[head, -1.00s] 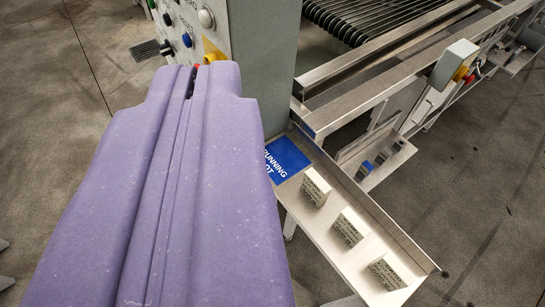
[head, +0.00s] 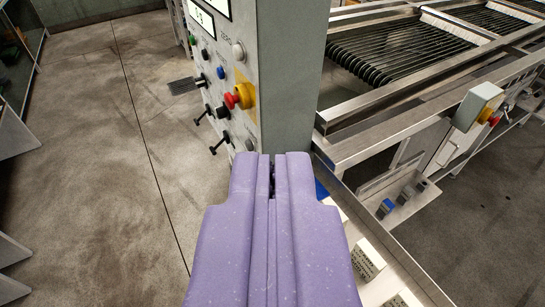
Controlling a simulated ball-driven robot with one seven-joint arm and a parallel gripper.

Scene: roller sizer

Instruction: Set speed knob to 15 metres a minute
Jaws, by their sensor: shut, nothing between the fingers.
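The control panel (head: 243,110) is a grey upright box seen at a steep angle in the head view. Its face carries several black knobs and levers, among them a black knob (head: 201,80) and two T-shaped handles, the upper (head: 205,114) and the lower (head: 220,143). I cannot tell which is the speed knob; the labels are too small and oblique to read. Two white displays (head: 200,20) sit at the top. My purple gripper (head: 272,160) is shut and empty, in front of and below the panel, apart from the knobs as far as I can tell.
A red emergency stop button (head: 241,96) on a yellow plate juts from the panel. A metal shelf (head: 410,275) with white blocks (head: 368,262) lies to the right. The roller machine (head: 400,50) stands behind. Open floor (head: 110,150) lies left.

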